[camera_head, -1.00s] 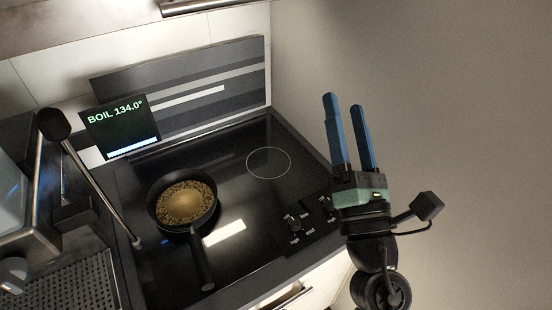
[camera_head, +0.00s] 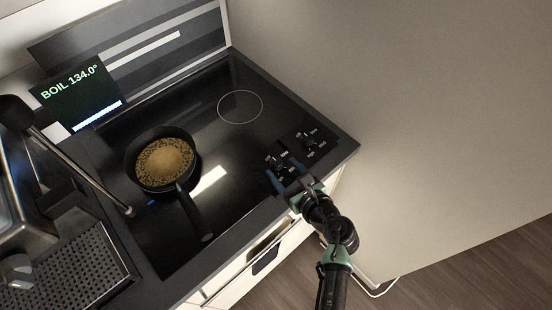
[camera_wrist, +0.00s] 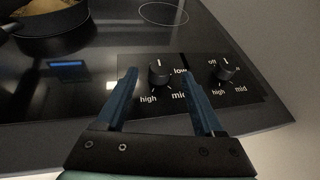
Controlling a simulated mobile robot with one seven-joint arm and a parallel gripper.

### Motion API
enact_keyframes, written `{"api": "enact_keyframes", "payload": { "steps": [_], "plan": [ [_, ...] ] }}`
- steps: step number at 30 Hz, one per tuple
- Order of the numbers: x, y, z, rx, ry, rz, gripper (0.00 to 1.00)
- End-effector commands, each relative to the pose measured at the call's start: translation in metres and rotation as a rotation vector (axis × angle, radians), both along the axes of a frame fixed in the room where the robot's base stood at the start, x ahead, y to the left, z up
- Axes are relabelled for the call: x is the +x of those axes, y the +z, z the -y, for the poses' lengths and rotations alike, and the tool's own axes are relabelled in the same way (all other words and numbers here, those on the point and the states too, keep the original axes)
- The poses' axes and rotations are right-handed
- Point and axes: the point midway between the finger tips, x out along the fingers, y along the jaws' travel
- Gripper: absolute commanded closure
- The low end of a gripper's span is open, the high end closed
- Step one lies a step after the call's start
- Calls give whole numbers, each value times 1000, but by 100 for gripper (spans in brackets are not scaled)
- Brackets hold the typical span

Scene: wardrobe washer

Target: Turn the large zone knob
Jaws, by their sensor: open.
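Two black knobs sit on the control panel at the hob's front right corner: a left knob (camera_head: 280,159) and a right knob (camera_head: 309,137). I cannot tell which one belongs to the large zone. My gripper (camera_head: 284,169) is open, with its blue fingers pointing at the left knob. In the wrist view the left knob (camera_wrist: 158,73) shows between and just beyond the fingertips of my gripper (camera_wrist: 161,75), its white mark pointing away from me. The right knob (camera_wrist: 225,69) is outside the right finger. Contact with the left knob cannot be told.
A black pan (camera_head: 165,161) with brownish food stands on the black glass hob (camera_head: 222,137), its handle toward the front edge. A ringed zone (camera_head: 240,107) behind the knobs is bare. A screen (camera_head: 77,93) reads BOIL 134.0°. A coffee machine with a drip grate (camera_head: 75,268) stands at left.

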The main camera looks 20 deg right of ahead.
Motion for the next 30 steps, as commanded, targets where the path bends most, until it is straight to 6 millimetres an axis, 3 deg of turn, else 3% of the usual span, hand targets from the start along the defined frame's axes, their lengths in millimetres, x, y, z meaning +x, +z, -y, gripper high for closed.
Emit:
{"api": "enact_keyframes", "payload": {
  "steps": [3, 9, 21, 23, 30],
  "plan": [
    [19, -8, -2, 1, 2, 1, 31],
    [39, -16, -4, 2, 1, 2, 31],
    [45, -18, -5, 1, -1, 2, 31],
    [45, -18, -5, 1, -1, 2, 38],
    [45, -18, -5, 1, -1, 2, 81]
  ]
}}
